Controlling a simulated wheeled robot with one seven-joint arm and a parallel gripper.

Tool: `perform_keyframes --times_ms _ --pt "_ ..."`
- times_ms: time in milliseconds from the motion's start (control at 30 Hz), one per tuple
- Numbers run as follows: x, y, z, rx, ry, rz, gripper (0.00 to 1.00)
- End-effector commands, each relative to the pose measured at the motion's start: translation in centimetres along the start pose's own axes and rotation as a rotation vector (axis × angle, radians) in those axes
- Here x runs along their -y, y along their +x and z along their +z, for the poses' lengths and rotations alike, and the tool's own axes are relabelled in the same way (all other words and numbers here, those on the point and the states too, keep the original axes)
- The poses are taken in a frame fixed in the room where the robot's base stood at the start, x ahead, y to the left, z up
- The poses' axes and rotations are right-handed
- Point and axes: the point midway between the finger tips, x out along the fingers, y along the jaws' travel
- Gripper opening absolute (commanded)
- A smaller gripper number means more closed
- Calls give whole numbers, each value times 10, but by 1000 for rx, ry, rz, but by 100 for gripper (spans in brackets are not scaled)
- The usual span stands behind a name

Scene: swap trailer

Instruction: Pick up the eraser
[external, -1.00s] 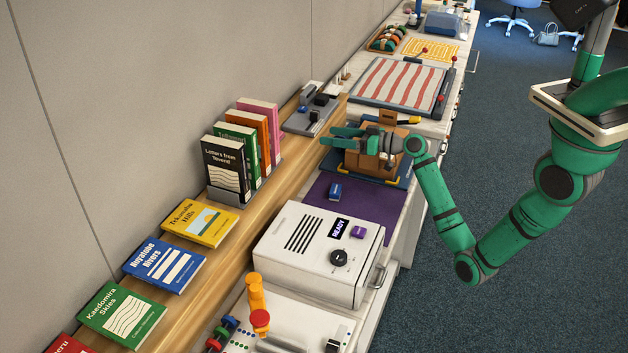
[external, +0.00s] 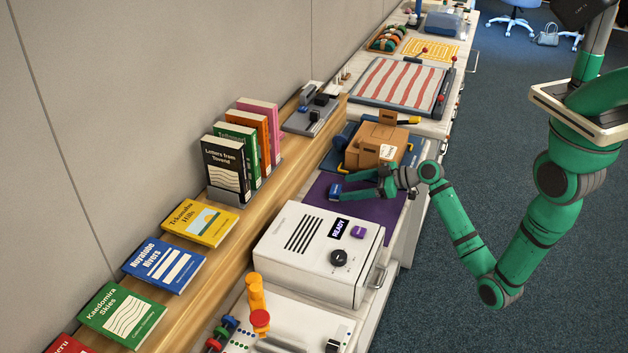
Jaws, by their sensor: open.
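A small blue block with a light label, which I take to be the eraser (external: 335,191), lies on the purple mat (external: 318,208). My gripper (external: 350,187) is low over the mat, with its green fingers pointing left. The fingertips are right beside the eraser's right side. The fingers are apart with nothing seen held between them. I cannot tell whether a finger touches the eraser.
A cardboard box (external: 366,150) stands on a dark blue mat behind my gripper. A white machine with a READY display (external: 310,250) stands in front of the purple mat. A wooden shelf with books (external: 240,160) runs along the left.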

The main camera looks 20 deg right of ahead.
Motion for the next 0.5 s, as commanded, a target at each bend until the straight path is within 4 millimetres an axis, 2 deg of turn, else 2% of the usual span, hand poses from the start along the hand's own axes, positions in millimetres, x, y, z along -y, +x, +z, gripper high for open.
perform_keyframes --times_ms 233,500 --pt "-1 17 1 1 0 -1 66" --pt "-4 53 2 0 0 -1 66"
